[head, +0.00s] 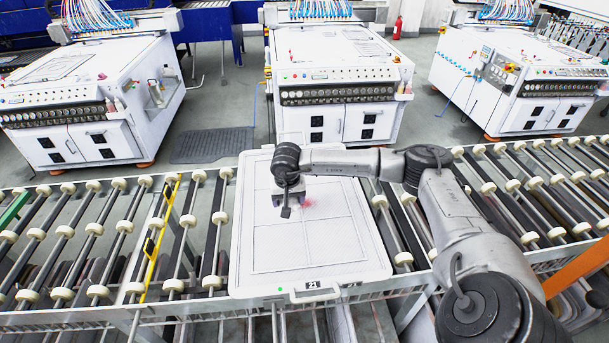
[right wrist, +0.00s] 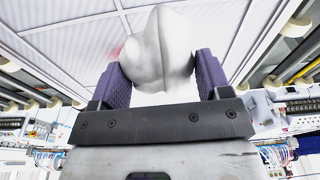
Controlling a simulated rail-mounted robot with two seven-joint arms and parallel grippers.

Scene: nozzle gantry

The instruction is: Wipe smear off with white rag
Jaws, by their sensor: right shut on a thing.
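A white tray (head: 340,262) lies on the roller conveyor, with thin lines dividing its surface. A pinkish-red smear (head: 305,203) shows on it near the middle, just right of my right gripper (head: 290,198). In the right wrist view, my right gripper (right wrist: 155,80) is shut on a bunched white rag (right wrist: 155,50), held between its purple finger pads. A faint red patch of the smear (right wrist: 117,52) shows beyond the rag, at its left. The rag is mostly hidden by the arm in the head view. Whether it touches the tray is unclear. My left gripper is not in view.
The roller conveyor (head: 100,230) runs across the scene on both sides of the tray. White machines (head: 335,85) with gauges and blue tubes stand behind it. A dark mat (head: 212,145) lies on the floor, and a red extinguisher (head: 397,28) stands at the back.

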